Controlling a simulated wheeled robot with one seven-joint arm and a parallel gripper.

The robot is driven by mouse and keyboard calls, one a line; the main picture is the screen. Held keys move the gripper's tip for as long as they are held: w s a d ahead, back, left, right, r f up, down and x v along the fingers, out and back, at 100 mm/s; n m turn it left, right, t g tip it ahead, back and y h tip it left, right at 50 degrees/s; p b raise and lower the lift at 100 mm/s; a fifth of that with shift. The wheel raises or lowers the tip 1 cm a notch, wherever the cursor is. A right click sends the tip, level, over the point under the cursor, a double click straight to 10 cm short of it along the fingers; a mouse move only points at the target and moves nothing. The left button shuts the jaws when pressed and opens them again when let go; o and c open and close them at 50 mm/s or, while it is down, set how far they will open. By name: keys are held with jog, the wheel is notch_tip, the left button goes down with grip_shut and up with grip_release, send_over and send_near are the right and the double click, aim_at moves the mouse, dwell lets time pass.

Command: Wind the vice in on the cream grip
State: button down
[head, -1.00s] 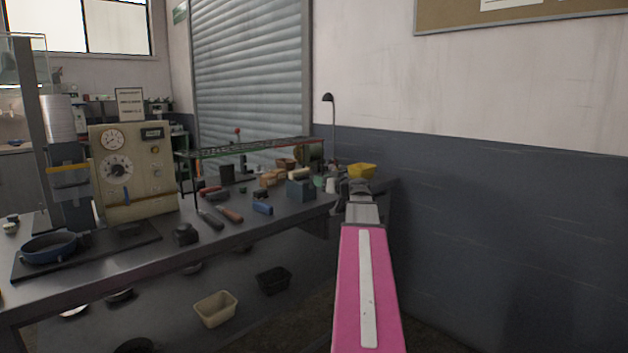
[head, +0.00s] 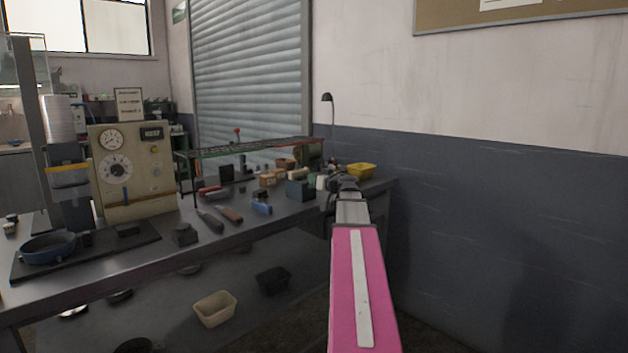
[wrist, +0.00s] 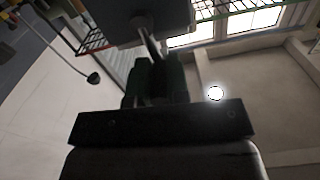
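A dark blue-grey block-like body (head: 299,189), which looks like the vice, stands on the bench near its right end. A small cream piece (head: 321,182), possibly the cream grip, shows just right of it. My gripper (head: 348,186) is at the bench's right end, right of both, its fingertips hard to make out there. In the wrist view the dark fingers (wrist: 153,82) are close to a thin metal bar (wrist: 150,42) running from a grey block (wrist: 150,18). Whether they close on the bar is unclear, and the vice jaws are hidden.
A yellow bin (head: 361,170) sits behind my gripper. A wire rack (head: 250,147) spans the back of the bench. A cream test machine (head: 133,172) and blue pan (head: 48,247) stand left. The wall is close at right.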

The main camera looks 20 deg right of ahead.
dwell(0.3)
jog(key=m, duration=0.2)
jog(key=d+m, duration=0.1)
jog(key=m, duration=0.2)
jog(key=shift+w+d+f+m, duration=0.25)
jog(key=shift+w+d+m, duration=0.05)
jog(key=shift+d+m, duration=0.1)
jog(key=m, duration=0.1)
jog(key=d+m, duration=0.1)
jog(key=m, duration=0.1)
jog(key=f+m, duration=0.1)
jog(key=m, duration=0.1)
jog(key=shift+w+d, duration=0.15)
jog(key=shift+w, duration=0.1)
jog(key=m, duration=0.1)
jog(key=f+m, duration=0.1)
jog(key=m, duration=0.2)
jog(key=shift+w+d+f, duration=0.1)
jog(key=shift+d+f, duration=0.05)
jog(key=shift+d, duration=0.15)
jog(key=m, duration=0.1)
jog(key=f+m, duration=0.1)
jog(key=shift+d+m, duration=0.15)
jog(key=shift+m, duration=0.25)
jog(key=m, duration=0.2)
jog(key=f+m, duration=0.1)
jog(key=m, duration=0.1)
jog(key=f+m, duration=0.1)
jog(key=m, duration=0.1)
